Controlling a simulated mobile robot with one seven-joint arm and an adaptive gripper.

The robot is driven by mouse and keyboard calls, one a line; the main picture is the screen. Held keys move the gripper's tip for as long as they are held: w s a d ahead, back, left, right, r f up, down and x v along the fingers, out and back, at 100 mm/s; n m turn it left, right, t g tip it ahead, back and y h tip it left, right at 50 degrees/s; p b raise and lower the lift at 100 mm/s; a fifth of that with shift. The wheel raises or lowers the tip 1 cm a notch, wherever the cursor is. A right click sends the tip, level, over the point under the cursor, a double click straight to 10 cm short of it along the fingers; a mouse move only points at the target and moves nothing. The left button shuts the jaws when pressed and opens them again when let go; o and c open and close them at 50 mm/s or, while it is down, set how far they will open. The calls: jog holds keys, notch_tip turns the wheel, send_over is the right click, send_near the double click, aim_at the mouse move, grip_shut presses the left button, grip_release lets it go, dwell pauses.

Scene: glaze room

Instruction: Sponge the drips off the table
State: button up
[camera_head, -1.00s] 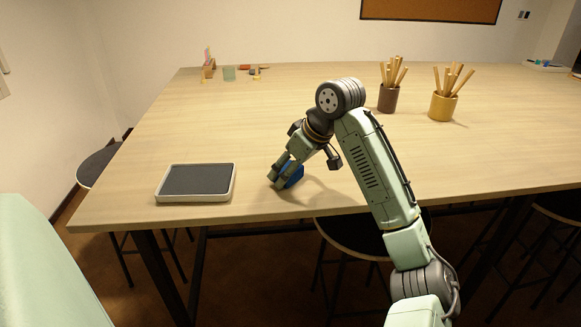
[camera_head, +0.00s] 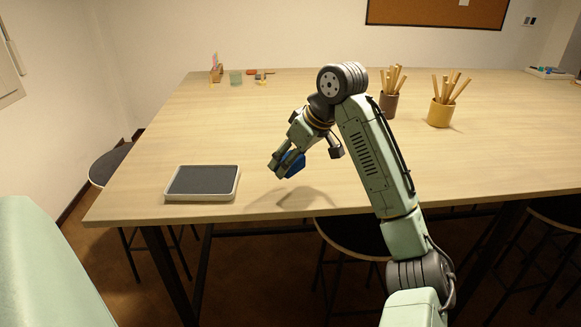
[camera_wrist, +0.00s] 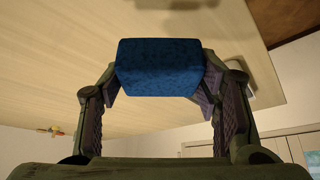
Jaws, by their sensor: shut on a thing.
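My gripper (camera_head: 282,166) is shut on a blue sponge (camera_head: 292,163) and holds it a little above the table (camera_head: 330,185), near the front edge. In the wrist view the blue sponge (camera_wrist: 158,68) sits squarely between the two fingers, with bare table behind it. A shadow falls on the wood below the gripper. I can make out no drips on the table. The wood under and behind the gripper and arm is partly hidden.
A grey-topped tray (camera_head: 202,183) lies left of the gripper at the front edge. A dark cup (camera_head: 388,104) and a yellow cup (camera_head: 439,113), both with wooden sticks, stand to the right. Small items (camera_head: 236,77) sit at the far left. The table's middle is clear.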

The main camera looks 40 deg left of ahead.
jog(key=shift+r, duration=1.15)
jog(key=shift+s, duration=0.1)
